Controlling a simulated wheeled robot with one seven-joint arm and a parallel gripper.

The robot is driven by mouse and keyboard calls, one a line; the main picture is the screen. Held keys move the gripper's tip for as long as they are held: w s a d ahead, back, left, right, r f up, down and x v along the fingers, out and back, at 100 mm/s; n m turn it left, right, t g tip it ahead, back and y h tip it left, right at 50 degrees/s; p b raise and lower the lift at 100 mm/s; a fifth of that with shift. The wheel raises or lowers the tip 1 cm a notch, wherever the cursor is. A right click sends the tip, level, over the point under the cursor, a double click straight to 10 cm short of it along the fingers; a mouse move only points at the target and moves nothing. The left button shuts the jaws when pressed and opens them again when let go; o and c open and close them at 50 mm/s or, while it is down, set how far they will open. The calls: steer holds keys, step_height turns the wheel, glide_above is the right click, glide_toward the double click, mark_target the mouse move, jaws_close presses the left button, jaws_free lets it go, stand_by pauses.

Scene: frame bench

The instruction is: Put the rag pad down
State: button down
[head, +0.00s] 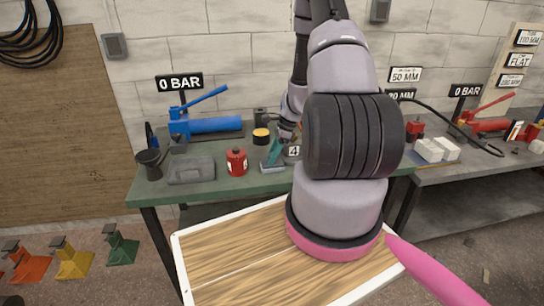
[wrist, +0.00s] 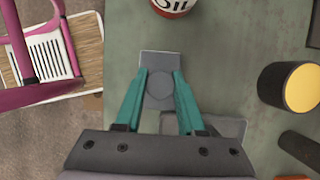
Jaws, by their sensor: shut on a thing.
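My gripper (wrist: 160,76) has teal fingers shut on a small grey piece that I take for the rag pad (wrist: 157,62). In the head view my gripper (head: 272,154) points down over the green bench (head: 220,187), to the right of a red can. The pad (head: 272,169) shows as a pale grey edge under the fingers, close to the bench top. I cannot tell whether it touches the bench.
The red can (head: 237,162) stands left of the gripper and a yellow-topped tin (head: 261,136) behind it. A grey block (head: 191,170) and dark cup (head: 149,164) are further left. A white-rimmed wooden tray (head: 225,255) is in front.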

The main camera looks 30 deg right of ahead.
steer(key=c, duration=0.5)
jaws_free()
steer(key=shift+f, duration=0.1)
steer(key=v, duration=1.2)
steer(key=s+a+r+n+t+h, duration=0.1)
steer(key=a+r+n, duration=0.35)
steer(key=r, duration=0.65)
steer(key=s+a+r+n+t, duration=0.1)
steer(key=a+r+n, duration=0.3)
steer(key=r, duration=0.6)
steer(key=s+a+r+n+t, duration=0.1)
steer(key=s+a+r+n, duration=0.2)
steer(key=s+r, duration=0.1)
steer(key=s+a+r+n+t, duration=0.1)
steer(key=s+a+r+n, duration=0.1)
steer(key=s+r, duration=0.3)
steer(key=s+a+r+n+t+h, duration=0.1)
steer(key=s+a+r+n+t, duration=0.1)
steer(key=s, duration=0.5)
steer(key=shift+s+a+r+n, duration=0.1)
steer(key=shift+a+r+n, duration=0.4)
steer(key=shift+r, duration=0.35)
steer(key=shift+s+a+r+n, duration=0.15)
steer(key=shift+a+r+n, duration=0.3)
steer(key=shift+r, duration=0.45)
steer(key=shift+a, duration=0.1)
